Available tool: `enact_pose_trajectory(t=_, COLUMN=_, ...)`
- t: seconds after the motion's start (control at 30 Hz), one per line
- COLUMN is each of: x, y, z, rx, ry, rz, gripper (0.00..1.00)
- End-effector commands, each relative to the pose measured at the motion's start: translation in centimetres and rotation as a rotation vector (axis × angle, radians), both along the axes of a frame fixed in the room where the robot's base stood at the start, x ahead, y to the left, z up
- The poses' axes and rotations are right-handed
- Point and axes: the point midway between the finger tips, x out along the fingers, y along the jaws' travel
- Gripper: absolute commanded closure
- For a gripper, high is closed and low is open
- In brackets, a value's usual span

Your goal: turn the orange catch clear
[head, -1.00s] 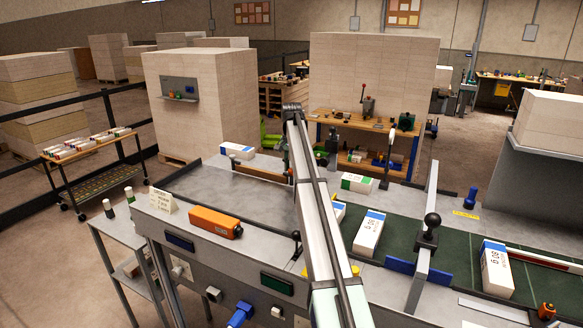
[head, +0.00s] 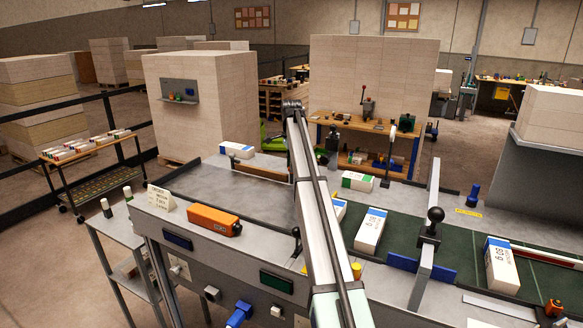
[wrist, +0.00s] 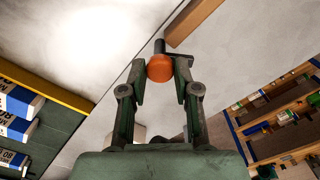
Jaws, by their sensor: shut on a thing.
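In the wrist view the orange catch (wrist: 159,68) shows as a round orange knob with a dark stem beside it. My gripper (wrist: 160,76) is shut on this knob, one finger on each side. The stem reaches up toward a wooden bar (wrist: 192,20), which also shows in the head view (head: 262,171) at the back of the grey table (head: 225,185). In the head view my gripper and the catch are hidden behind my arm.
An orange box-shaped device (head: 214,220) lies on the table's front ledge beside a small sign (head: 161,198). White reams (head: 370,230) stand on the green conveyor (head: 455,255) at right. Another ream (head: 238,150) lies at the table's back edge. The grey table's middle is clear.

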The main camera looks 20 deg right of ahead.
Motion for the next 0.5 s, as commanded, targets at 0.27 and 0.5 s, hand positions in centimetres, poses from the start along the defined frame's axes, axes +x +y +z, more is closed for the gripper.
enact_pose_trajectory(t=0.27, x=-0.09, y=0.01, z=-0.21, rx=0.001, ry=0.003, rz=-0.257, gripper=1.0)
enact_pose_trajectory(t=0.5, x=-0.11, y=0.01, z=-0.2, rx=0.001, ry=0.004, rz=-0.443, gripper=1.0)
